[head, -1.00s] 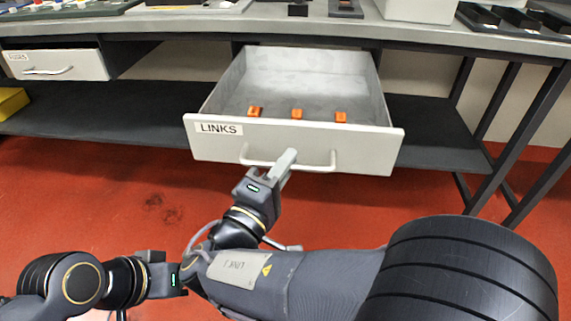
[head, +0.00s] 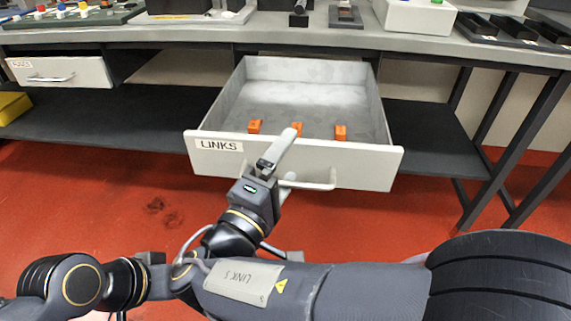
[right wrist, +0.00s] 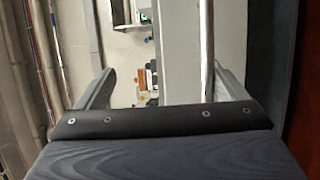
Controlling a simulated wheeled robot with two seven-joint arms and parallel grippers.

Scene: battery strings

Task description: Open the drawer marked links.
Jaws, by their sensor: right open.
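The drawer marked LINKS (head: 217,145) stands pulled out under the bench in the head view, its inside in sight. Its bar handle (head: 318,186) runs along the front panel. My right gripper (head: 285,143) is open in front of the panel, its visible fingertip up at the panel's top edge. In the right wrist view the drawer front (right wrist: 178,50) and the handle bar (right wrist: 208,45) appear between the spread fingers (right wrist: 165,85), with no grip visible. My left gripper (head: 160,278) is at the lower left, its fingers mostly hidden by my right arm.
Three orange links (head: 297,129) lie in the drawer near its front. Another drawer (head: 60,72) at the left is shut or nearly so. The bench top (head: 230,34) holds trays and boxes. A dark lower shelf (head: 90,118) and bench legs (head: 490,150) flank the drawer.

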